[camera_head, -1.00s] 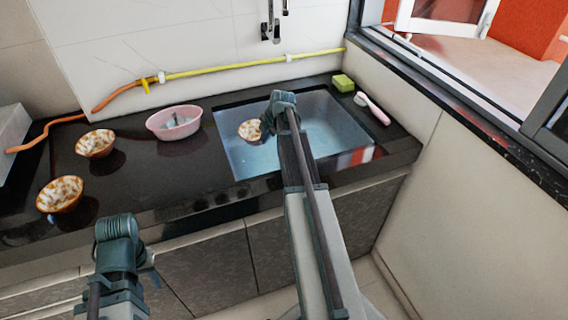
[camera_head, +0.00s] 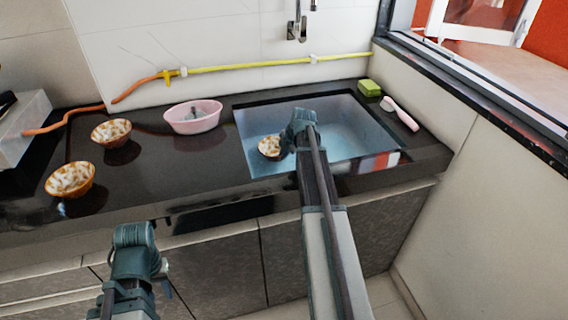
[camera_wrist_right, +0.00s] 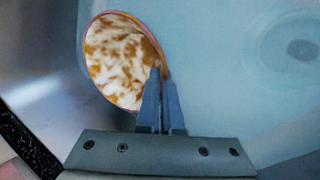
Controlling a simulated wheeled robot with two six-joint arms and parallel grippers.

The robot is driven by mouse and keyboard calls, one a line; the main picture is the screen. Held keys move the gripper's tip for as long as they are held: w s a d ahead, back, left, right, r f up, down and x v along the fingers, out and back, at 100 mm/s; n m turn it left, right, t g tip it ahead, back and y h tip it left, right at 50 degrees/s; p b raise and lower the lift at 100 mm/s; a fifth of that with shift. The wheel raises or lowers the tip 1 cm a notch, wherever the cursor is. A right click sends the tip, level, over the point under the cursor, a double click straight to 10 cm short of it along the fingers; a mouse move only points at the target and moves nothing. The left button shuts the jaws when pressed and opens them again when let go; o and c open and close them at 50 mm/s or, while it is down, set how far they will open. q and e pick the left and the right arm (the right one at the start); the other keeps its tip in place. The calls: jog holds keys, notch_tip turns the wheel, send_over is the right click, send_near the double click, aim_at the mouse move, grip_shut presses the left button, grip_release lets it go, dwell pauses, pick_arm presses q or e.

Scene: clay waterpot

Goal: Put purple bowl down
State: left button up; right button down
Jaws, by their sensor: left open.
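A round bowl (camera_head: 269,147) with a mottled white and brown inside is at the left part of the sink (camera_head: 345,125). My right gripper (camera_head: 287,143) is shut on its rim. In the right wrist view the bowl (camera_wrist_right: 122,58) is tilted, its rim between the two nearly closed fingers (camera_wrist_right: 163,75). I cannot tell whether the bowl touches the sink floor. No bowl looks plainly purple; a pink basin (camera_head: 193,118) stands on the counter left of the sink. My left gripper (camera_head: 136,240) is open and empty in front of the counter; its fingertips are mostly hidden.
Two similar bowls, one farther back (camera_head: 111,131) and one nearer (camera_head: 70,179), stand on the dark counter (camera_head: 160,170) at the left. A green sponge (camera_head: 370,88) and a pink-white brush (camera_head: 401,114) lie right of the sink. A yellow-orange hose (camera_head: 240,67) runs along the wall.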

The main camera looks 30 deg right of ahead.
pick_arm(q)
jog(key=shift+f+b, duration=0.85)
jog(key=shift+f, duration=0.45)
pick_arm(e)
jog(key=shift+f, duration=1.35)
jog(key=shift+f+b, duration=0.45)
pick_arm(q)
jog(key=shift+f, duration=0.35)
pick_arm(e)
jog(key=c, duration=1.1)
grip_release()
jog(key=shift+r, duration=0.15)
pick_arm(q)
jog(key=shift+r, duration=0.15)
pick_arm(e)
jog(key=shift+r, duration=0.1)
jog(key=shift+r+p, duration=0.55)
jog(key=shift+p, duration=0.25)
pick_arm(q)
notch_tip(320, 180, up, 11)
jog(key=p, duration=1)
jog(key=shift+r, duration=0.15)
pick_arm(e)
jog(key=v, duration=1.1)
jog(key=shift+s+r, duration=0.15)
jog(key=shift+s, duration=0.05)
